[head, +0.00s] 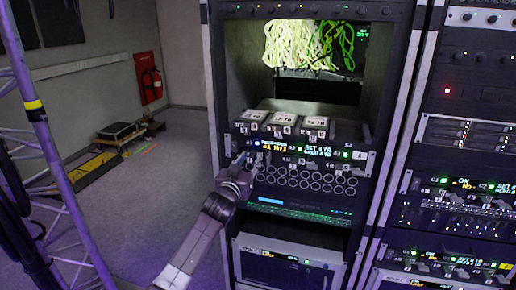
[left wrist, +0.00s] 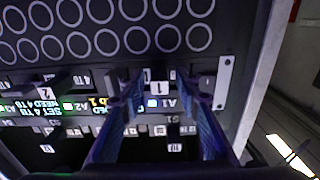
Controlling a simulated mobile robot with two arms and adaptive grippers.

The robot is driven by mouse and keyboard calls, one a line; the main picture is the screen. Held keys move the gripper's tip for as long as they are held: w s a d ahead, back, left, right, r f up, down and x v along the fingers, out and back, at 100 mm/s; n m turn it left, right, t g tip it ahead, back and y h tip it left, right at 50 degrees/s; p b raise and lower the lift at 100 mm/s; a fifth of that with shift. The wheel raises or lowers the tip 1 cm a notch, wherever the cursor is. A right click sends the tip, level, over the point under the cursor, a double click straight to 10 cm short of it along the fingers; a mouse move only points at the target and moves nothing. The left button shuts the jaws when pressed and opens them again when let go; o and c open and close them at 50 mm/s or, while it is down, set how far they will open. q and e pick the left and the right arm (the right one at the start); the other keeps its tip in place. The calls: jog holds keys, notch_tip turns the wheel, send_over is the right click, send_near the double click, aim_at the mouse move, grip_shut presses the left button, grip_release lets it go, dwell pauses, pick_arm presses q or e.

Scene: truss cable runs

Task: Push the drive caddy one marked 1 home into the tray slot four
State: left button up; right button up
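My left gripper (head: 243,166) is at the left end of the tray front in the rack in the head view. In the left wrist view, its two blue-lit fingers (left wrist: 159,76) stand apart, one on each side of a small white plate marked 1, on what looks like drive caddy one (left wrist: 158,88). Whether they press on it is unclear. The tray (head: 362,156) has lit displays along its front. Three caddies with white TB labels (head: 283,118) show at its top. A part marked 2 (left wrist: 46,91) is beside it. I cannot pick out slot four. My right gripper is not in view.
A panel of round holes (head: 305,182) is just below the displays. Green cables (head: 300,45) hang in the bay above. Another rack (head: 470,130) stands at the right, and a purple truss (head: 50,150) at the left.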

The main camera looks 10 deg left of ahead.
pick_arm(q)
grip_shut()
jog(key=shift+r, duration=0.1)
jog(key=shift+s, duration=0.1)
jog(key=shift+s, duration=0.1)
jog(key=shift+s+r+p, duration=0.1)
jog(key=shift+s+p, duration=0.55)
jog(key=shift+p, duration=0.1)
jog(key=shift+s, duration=0.15)
jog(key=shift+s+p, duration=0.5)
jog(key=shift+p, duration=0.1)
jog(key=s+p, duration=0.5)
jog(key=s, duration=0.4)
jog(key=shift+a, duration=0.2)
